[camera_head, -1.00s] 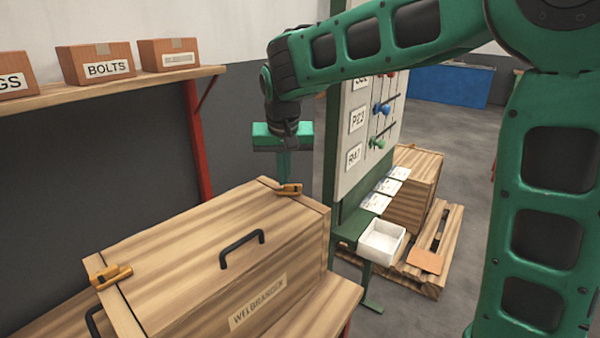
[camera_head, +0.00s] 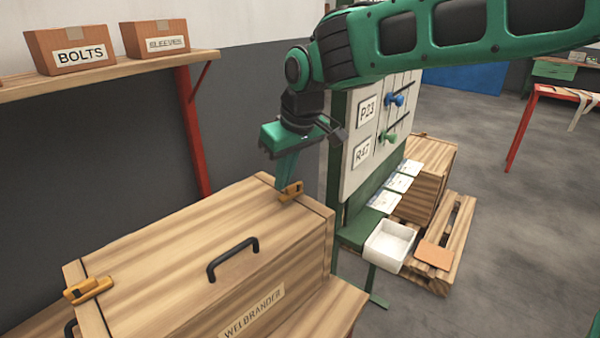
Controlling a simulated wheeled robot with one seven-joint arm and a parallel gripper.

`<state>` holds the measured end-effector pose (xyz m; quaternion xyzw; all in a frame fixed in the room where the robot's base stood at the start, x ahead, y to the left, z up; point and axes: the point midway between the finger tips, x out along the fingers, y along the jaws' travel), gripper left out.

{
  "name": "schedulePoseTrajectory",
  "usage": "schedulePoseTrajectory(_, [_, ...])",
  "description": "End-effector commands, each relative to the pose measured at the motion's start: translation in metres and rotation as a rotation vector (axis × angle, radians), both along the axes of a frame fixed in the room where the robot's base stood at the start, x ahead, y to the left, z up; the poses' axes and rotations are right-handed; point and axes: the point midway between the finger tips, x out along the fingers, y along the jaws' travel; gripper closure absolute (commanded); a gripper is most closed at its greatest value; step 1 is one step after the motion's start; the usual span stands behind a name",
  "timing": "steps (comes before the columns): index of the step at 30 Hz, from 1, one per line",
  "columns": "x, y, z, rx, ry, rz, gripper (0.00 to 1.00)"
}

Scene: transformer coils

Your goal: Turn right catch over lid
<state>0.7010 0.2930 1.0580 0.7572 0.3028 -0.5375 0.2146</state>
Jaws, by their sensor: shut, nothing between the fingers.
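A wooden crate with a closed lid (camera_head: 185,245) stands at the lower left, with a black handle (camera_head: 233,258) on the lid. The left catch (camera_head: 88,289), the same colour, sits at the lid's left edge. My gripper (camera_head: 284,190) is shut, pointing down, with its green fingers at the left side of the right catch. They look close to or touching it; I cannot tell which. The fingertips partly overlap the catch.
A green-framed board (camera_head: 365,130) with labels and pegs stands just right of the crate. A white bin (camera_head: 389,245) sits below it. A wooden crate on a pallet (camera_head: 455,250) is behind. A shelf (camera_head: 110,75) with boxes and a red post (camera_head: 193,130) are at the back left.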

Motion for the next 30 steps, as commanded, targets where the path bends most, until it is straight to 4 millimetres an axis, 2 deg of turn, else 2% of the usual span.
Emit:
schedulePoseTrajectory(6, [-0.005,0.009,0.0,-0.001,0.001,0.012,1.0])
schedulePoseTrajectory(22, [-0.007,0.012,0.0,0.0,0.0,0.014,1.0])
schedulePoseTrajectory(30, [0.003,0.023,-0.001,0.0,0.001,0.012,1.0])
